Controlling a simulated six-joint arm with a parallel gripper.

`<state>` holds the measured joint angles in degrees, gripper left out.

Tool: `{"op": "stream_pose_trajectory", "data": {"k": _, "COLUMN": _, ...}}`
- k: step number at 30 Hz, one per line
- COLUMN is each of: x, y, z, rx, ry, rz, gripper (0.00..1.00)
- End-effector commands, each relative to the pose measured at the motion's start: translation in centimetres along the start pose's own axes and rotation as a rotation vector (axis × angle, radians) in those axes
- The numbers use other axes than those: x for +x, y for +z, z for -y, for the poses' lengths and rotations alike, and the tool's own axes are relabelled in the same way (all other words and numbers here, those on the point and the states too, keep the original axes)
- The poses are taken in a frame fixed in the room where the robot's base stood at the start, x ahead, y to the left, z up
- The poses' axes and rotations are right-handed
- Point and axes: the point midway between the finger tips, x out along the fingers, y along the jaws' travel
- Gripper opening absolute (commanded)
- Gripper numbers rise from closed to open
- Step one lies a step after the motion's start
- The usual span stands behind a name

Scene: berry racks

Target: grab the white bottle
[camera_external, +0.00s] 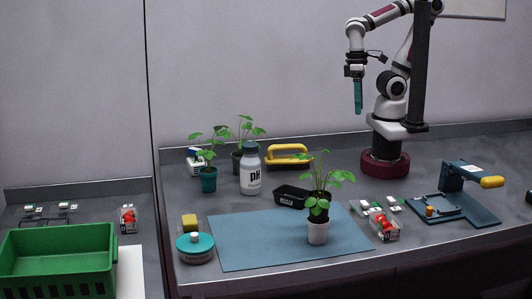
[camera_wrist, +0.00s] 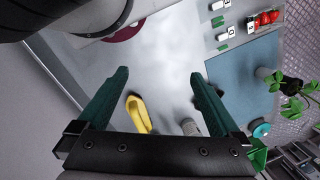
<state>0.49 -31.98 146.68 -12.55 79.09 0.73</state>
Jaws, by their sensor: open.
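The white bottle (camera_external: 250,178) has a grey cap and a "pH" label. It stands upright on the grey bench, left of the yellow handled tool (camera_external: 288,155), in the external view. My gripper (camera_external: 358,110) hangs high above the bench, up and to the right of the bottle and well apart from it. In the wrist view its teal fingers (camera_wrist: 160,76) are spread wide with nothing between them. A grey rounded thing at the right finger (camera_wrist: 189,127) may be the bottle's cap, but it is mostly hidden.
Potted plants (camera_external: 208,178) stand beside and behind the bottle. A black tray (camera_external: 291,196) lies right of it, and a blue mat (camera_external: 235,250) in front holds another potted plant (camera_external: 318,232). A teal-lidded round container (camera_external: 195,248) stands front left. A green crate (camera_external: 60,262) is far left.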

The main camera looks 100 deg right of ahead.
Motion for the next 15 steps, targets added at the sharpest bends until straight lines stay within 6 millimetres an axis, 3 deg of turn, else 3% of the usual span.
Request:
{"op": "stream_pose_trajectory", "data": {"k": 3, "x": -0.1, "y": -0.3, "z": -0.1, "rx": -0.034, "ry": 0.024, "rz": 0.007, "gripper": 1.0}}
{"op": "stream_pose_trajectory", "data": {"k": 5, "x": -0.1, "y": -1.4, "z": -0.3, "rx": -0.146, "ry": 0.102, "rz": 0.03, "gripper": 1.0}}
{"op": "stream_pose_trajectory", "data": {"k": 8, "x": -0.1, "y": -5.6, "z": -0.1, "rx": -0.525, "ry": 0.354, "rz": 0.103, "gripper": 1.0}}
{"op": "stream_pose_trajectory", "data": {"k": 11, "x": 1.2, "y": -11.6, "z": 2.7, "rx": -1.008, "ry": 0.672, "rz": 0.203, "gripper": 1.0}}
{"op": "stream_pose_trajectory", "data": {"k": 12, "x": 2.3, "y": -13.9, "z": 4.5, "rx": -1.197, "ry": 0.803, "rz": 0.245, "gripper": 1.0}}
{"op": "stream_pose_trajectory", "data": {"k": 15, "x": 5.8, "y": -18.2, "z": 10.5, "rx": -1.621, "ry": 1.12, "rz": 0.353, "gripper": 1.0}}
